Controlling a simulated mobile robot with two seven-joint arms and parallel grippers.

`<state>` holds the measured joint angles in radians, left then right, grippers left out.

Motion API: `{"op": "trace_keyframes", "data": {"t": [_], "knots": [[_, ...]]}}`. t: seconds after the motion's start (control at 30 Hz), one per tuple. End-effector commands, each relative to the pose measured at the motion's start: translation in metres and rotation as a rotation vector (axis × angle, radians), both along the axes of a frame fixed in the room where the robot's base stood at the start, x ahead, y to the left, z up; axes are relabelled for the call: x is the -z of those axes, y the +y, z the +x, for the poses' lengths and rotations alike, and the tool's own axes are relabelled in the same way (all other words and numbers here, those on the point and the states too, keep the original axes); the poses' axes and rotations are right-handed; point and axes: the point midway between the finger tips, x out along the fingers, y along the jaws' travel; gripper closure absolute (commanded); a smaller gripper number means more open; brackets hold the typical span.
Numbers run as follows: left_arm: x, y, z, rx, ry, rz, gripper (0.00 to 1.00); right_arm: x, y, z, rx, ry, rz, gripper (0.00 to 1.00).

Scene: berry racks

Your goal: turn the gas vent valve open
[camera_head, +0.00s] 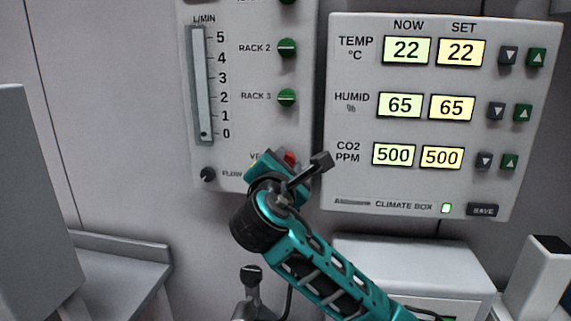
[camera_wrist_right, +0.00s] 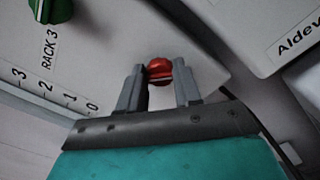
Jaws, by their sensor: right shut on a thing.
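The vent valve is a red knob on the lower part of the gas panel (camera_head: 222,120). In the head view only a bit of the red knob (camera_head: 290,157) shows behind my right gripper (camera_head: 272,165), and its label is mostly covered. In the right wrist view the red knob (camera_wrist_right: 159,70) sits between the two grey fingertips of my right gripper (camera_wrist_right: 160,88), which is shut on it. A pale line crosses the knob nearly level in that view.
Green knobs for rack 2 (camera_head: 287,47) and rack 3 (camera_head: 287,97) sit above the vent knob. A flow gauge (camera_head: 202,85) is at their left. The climate box (camera_head: 440,190) is close at the right. A grey ledge (camera_head: 120,262) stands at lower left.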

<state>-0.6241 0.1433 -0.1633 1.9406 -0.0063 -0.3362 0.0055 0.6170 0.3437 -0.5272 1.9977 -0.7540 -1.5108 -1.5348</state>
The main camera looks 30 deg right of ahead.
Motion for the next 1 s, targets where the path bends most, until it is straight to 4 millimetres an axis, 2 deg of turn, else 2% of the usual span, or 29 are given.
{"op": "trace_keyframes", "data": {"t": [0.6, 1.0], "knots": [[0.0003, 0.0003, -0.0002, -0.001, 0.0, 0.001, 0.57, 0.0034, -0.0001, -0.0008, 0.001, -0.338, 0.456, 0.97], [0.0009, 0.0004, -0.0003, -0.001, 0.001, 0.001, 0.57, 0.0039, -0.0002, -0.0006, 0.001, -0.474, 0.636, 0.97]]}}
